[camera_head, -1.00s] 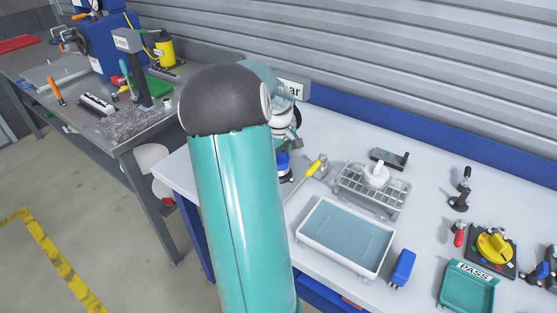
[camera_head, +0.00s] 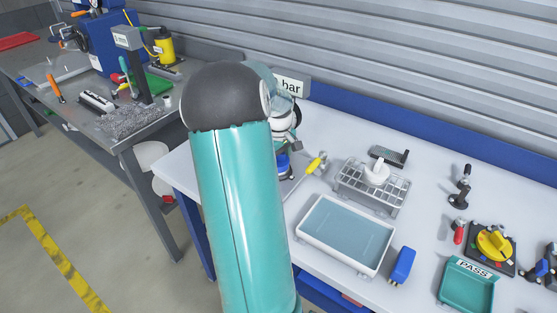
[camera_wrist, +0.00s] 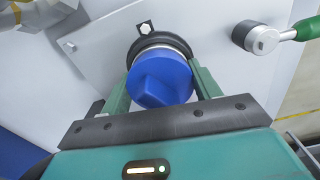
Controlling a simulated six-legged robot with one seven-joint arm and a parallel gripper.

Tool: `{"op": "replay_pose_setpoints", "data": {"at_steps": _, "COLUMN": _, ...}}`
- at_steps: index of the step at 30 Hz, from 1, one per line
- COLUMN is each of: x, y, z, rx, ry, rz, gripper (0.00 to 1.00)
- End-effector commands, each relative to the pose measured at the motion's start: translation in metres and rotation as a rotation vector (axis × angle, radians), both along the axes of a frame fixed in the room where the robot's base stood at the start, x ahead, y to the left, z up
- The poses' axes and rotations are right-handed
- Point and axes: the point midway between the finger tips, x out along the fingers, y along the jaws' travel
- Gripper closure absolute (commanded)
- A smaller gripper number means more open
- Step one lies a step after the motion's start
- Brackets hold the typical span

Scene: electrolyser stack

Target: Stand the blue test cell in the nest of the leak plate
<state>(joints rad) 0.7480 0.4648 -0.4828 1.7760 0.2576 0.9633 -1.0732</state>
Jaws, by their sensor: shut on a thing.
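The blue test cell (camera_wrist: 160,78) is between the two green fingers of my gripper (camera_wrist: 160,92), which is shut on it. A dark ring with a pale band (camera_wrist: 157,45) surrounds its far end. I cannot tell whether that ring is the nest or part of the cell, or whether the cell is seated. A light grey plate (camera_wrist: 105,38) with a bolt lies beyond it. In the head view the cell shows as a small blue patch (camera_head: 284,165) below my wrist at the left end of the white bench; my arm hides much of that spot.
On the bench are a water tray (camera_head: 345,236), a wire rack (camera_head: 372,189), a blue block (camera_head: 403,266) and a teal PASS tray (camera_head: 468,287).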

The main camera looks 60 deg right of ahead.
Motion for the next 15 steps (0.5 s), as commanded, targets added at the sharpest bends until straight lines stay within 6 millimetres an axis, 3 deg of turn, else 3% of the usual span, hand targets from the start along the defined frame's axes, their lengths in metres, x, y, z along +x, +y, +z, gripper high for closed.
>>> {"op": "replay_pose_setpoints", "data": {"at_steps": 5, "x": 0.0000, "y": -0.0003, "z": 0.0002, "rx": -0.001, "ry": -0.001, "rz": 0.000, "gripper": 0.73}}
{"op": "replay_pose_setpoints", "data": {"at_steps": 6, "x": 0.0000, "y": -0.0003, "z": 0.0002, "rx": -0.001, "ry": -0.001, "rz": 0.000, "gripper": 0.30}}
{"op": "replay_pose_setpoints", "data": {"at_steps": 9, "x": 0.0000, "y": -0.0003, "z": 0.0002, "rx": -0.001, "ry": -0.001, "rz": 0.000, "gripper": 0.12}}
{"op": "replay_pose_setpoints", "data": {"at_steps": 15, "x": -0.0001, "y": -0.0002, "z": 0.0001, "rx": -0.001, "ry": 0.000, "rz": 0.000, "gripper": 0.12}}
